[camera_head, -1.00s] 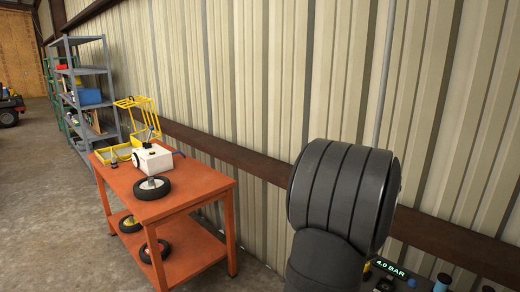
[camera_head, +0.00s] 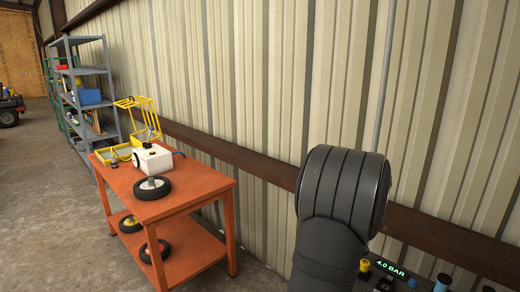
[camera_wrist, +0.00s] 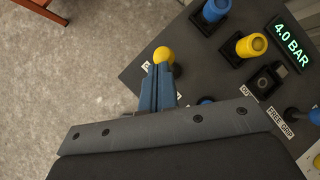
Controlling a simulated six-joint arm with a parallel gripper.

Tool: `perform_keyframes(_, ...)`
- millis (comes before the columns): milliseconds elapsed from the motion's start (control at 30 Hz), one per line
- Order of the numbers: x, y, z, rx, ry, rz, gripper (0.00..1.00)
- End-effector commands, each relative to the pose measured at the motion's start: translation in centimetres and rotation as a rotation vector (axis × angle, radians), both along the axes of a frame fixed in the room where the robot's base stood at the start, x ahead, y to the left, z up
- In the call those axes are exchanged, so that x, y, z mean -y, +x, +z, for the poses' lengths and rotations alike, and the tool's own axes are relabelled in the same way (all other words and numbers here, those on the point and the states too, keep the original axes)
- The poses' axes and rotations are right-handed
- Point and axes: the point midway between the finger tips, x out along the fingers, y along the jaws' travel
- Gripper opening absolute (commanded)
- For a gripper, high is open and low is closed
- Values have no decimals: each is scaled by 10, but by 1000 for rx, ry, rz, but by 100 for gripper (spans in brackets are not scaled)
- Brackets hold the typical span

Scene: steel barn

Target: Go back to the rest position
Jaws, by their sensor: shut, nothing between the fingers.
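My gripper (camera_wrist: 158,88) shows in the wrist view, with its blue fingers together and nothing between them. The fingers point at a dark control panel (camera_wrist: 190,72), and a yellow knob (camera_wrist: 164,54) shows just beyond their tips. I cannot tell whether the fingers touch the knob. In the head view my dark arm link stands in front of the wall at lower right, and my gripper is not visible there.
The panel's green display (camera_wrist: 292,46) reads 4.0 BAR. An orange cart (camera_head: 190,190) holds a white box unit (camera_head: 153,158) and a wheel (camera_head: 152,188), with wheels below. Grey shelves (camera_head: 90,102) stand behind it. The concrete floor (camera_head: 50,200) at left is clear.

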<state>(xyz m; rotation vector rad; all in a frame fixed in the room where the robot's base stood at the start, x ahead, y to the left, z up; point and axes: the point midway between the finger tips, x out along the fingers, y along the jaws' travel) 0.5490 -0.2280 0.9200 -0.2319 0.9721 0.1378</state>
Motion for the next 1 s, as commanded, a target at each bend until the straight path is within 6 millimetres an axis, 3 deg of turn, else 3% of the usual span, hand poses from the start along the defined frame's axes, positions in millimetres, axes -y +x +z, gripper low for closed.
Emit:
perform_keyframes(267,5,-34,19,1,-1,-2,0)
perform_keyframes(900,-15,-68,109,3,-2,1,0)
perform_keyframes(933,-16,-69,111,2,-2,0,0)
perform_keyframes(1000,-13,-64,94,-5,3,0,0)
